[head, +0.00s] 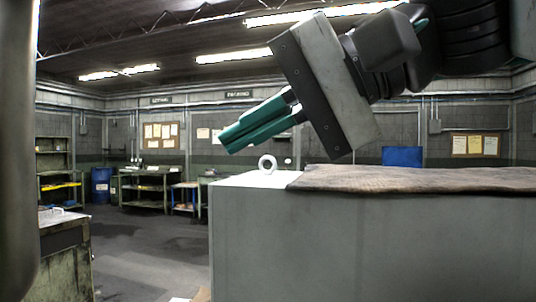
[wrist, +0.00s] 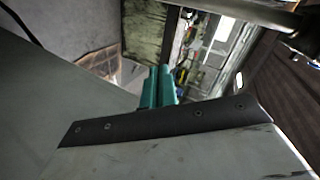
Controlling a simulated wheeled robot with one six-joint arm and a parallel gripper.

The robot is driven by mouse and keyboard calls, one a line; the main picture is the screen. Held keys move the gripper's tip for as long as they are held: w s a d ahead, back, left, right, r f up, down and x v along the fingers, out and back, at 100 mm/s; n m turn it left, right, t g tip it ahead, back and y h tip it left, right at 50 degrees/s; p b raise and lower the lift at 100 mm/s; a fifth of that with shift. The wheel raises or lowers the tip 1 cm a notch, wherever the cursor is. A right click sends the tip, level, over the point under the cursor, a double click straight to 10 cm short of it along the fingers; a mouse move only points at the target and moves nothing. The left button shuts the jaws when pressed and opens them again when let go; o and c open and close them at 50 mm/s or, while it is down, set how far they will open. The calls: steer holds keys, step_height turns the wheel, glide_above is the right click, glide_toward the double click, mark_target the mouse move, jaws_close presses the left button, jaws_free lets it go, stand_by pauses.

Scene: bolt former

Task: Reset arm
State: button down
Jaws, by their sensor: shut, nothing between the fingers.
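My gripper (head: 229,142) shows in the head view at the upper middle, with its two teal fingers angled down to the left. The fingers are together with nothing between them. My gripper also shows in the wrist view (wrist: 158,84), where the teal fingers lie close side by side. In the head view it hangs above and to the left of a grey cabinet-like block (head: 370,240), apart from its top as far as I can see. My arm reaches in from the upper right.
A pale ring-shaped eye (head: 267,163) stands on the block's top just below my fingers. A brown cloth (head: 420,179) covers the top's right part. A worn metal cabinet (head: 64,255) stands at lower left. Benches (head: 143,190) and a blue drum (head: 101,186) are far back; floor between is open.

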steer(key=w+d+f+h, duration=0.1)
steer(key=d+f+h, duration=0.3)
steer(key=f, duration=0.5)
steer(key=w+d+f+h, duration=0.1)
steer(key=d+f+h, duration=0.1)
steer(key=d+f, duration=0.55)
steer(key=s+d+f+g+h, duration=0.1)
steer(key=s+d+f+h, duration=0.1)
steer(key=d+f, duration=0.6)
steer(key=s+d+f+m+g+h, duration=0.1)
steer(key=s+d+f+h, duration=0.2)
steer(key=d+f, duration=0.6)
steer(key=shift+s+f+h, duration=0.15)
steer(key=shift+h, duration=0.35)
